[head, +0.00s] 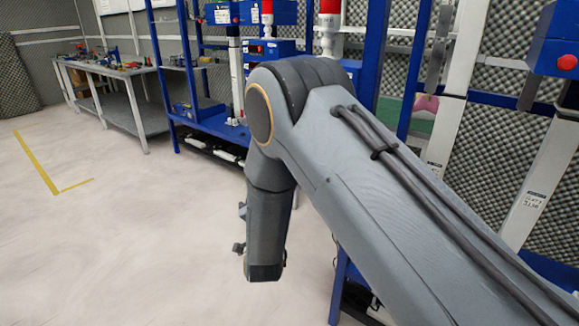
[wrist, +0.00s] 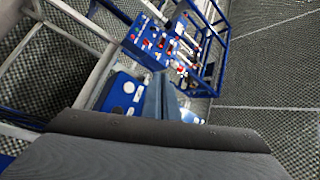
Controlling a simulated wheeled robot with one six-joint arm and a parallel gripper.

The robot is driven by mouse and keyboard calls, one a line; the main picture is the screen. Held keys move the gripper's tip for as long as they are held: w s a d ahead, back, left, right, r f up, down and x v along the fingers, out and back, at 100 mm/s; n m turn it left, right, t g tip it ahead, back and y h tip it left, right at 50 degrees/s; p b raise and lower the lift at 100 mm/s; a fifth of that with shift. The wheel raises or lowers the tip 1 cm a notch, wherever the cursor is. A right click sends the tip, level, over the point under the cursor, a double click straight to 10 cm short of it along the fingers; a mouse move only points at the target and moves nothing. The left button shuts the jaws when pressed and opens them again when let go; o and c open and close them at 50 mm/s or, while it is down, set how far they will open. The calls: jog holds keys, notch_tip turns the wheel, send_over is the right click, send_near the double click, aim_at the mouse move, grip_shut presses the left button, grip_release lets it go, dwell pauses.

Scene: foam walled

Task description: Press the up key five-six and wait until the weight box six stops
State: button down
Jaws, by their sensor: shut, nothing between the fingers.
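My gripper (wrist: 163,82) shows in the wrist view as two grey-blue fingers close together, shut and empty. It is in front of a blue box (wrist: 112,95) with round white buttons; I cannot tell whether it touches it. Beyond it is a blue panel (wrist: 150,40) with red and white controls. No label is readable there, so I cannot tell which key is the up key five-six. In the head view my arm hides part of the blue rigs, and the gripper's fingers do not show. Weight box six cannot be picked out among the blue boxes (head: 265,12).
Blue frames (head: 371,55) stand behind and right of my arm. A blue box with a red button (head: 556,42) is at the upper right. A workbench (head: 120,75) with small items stands at the back left. The pale floor (head: 110,220) on the left is clear.

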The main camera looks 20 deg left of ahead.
jog(key=shift+w, duration=0.1)
jog(key=w+d+b, duration=0.2)
jog(key=w+d, duration=0.1)
jog(key=w, duration=0.5)
jog(key=shift+d, duration=0.2)
jog(key=shift+b, duration=0.3)
dwell(1.8)
jog(key=shift+w+d, duration=0.2)
jog(key=shift+w, duration=0.35)
